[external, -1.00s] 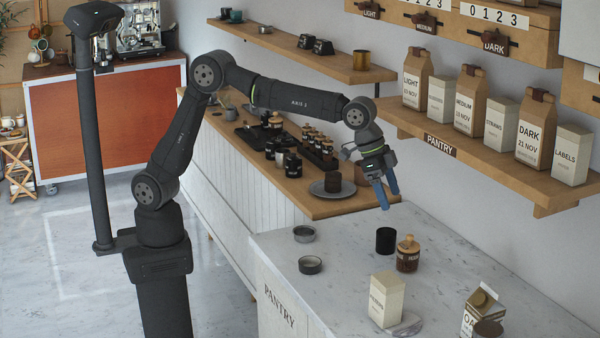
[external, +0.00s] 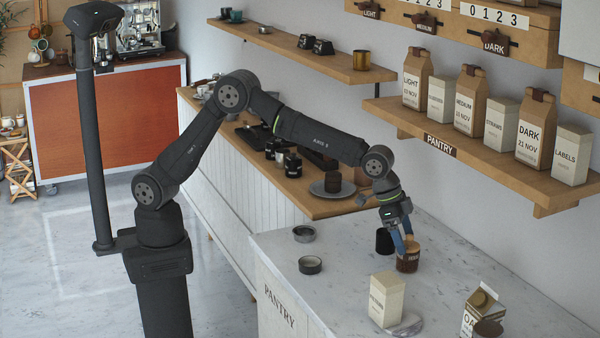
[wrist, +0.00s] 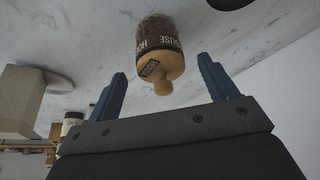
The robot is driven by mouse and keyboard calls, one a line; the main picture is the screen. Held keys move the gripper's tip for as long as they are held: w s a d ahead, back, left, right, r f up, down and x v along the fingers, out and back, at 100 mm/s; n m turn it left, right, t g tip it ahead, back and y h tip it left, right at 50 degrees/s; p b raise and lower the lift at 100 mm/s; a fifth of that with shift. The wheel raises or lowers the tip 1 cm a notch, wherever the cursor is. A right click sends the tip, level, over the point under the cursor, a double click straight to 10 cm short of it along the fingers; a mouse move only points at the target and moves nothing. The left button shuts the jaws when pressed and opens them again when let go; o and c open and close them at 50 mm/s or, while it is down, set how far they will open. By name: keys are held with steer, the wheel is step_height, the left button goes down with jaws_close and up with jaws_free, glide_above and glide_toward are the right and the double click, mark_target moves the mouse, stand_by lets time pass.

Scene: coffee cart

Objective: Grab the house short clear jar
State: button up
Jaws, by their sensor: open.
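The house jar (external: 408,263) is short and clear with dark contents, a wooden lid with a knob and a dark label. It stands upright on the white marble counter. In the wrist view the jar (wrist: 160,52) appears upside down, its knob pointing between my fingers. My gripper (external: 405,242) is open, with blue fingers pointing down at the jar's lid. In the wrist view my gripper (wrist: 163,82) has one finger on each side of the lid, with clear gaps. I cannot tell in the external view whether a finger touches the lid.
A black cup (external: 384,241) stands close behind the jar on its left. The counter between is clear.

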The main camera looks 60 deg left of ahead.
mark_target(407, 244)
steer(key=x, duration=0.4)
steer(key=c, duration=1.2)
steer(key=shift+r, duration=0.1)
